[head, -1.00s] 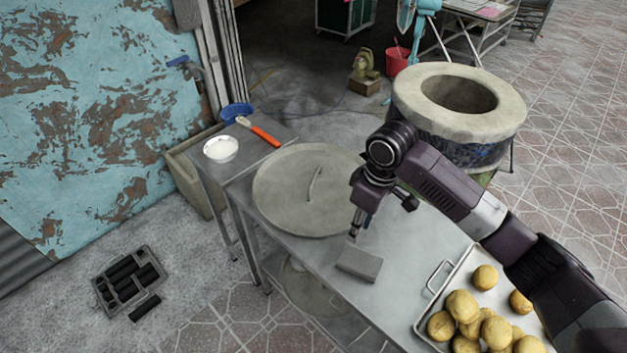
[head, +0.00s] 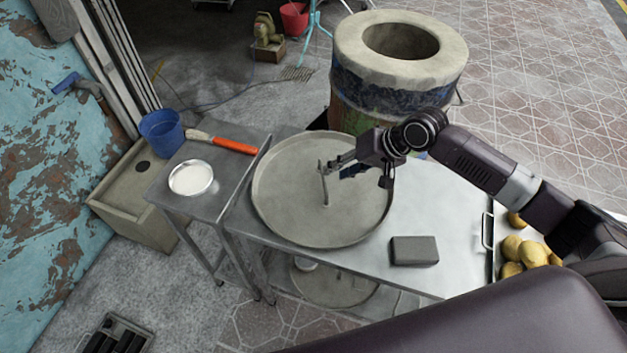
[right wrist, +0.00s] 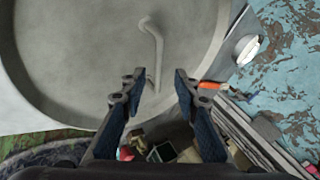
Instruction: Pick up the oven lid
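The oven lid (head: 285,215) is a large round grey disc with a raised rim, lying flat on the metal table. A thin bent handle (head: 325,188) stands up at its middle. My right gripper (head: 337,168) is over the lid, its fingertips close to the handle. In the right wrist view my right gripper (right wrist: 157,88) is open, and the near end of the handle (right wrist: 157,55) appears between its fingertips. I cannot tell whether they touch. The lid (right wrist: 85,60) fills much of that view. My left gripper is not in view.
The barrel oven (head: 385,95) stands open-topped behind the table (head: 450,215). A grey block (head: 414,251) lies right of the lid, beside a tray of buns (head: 525,253).

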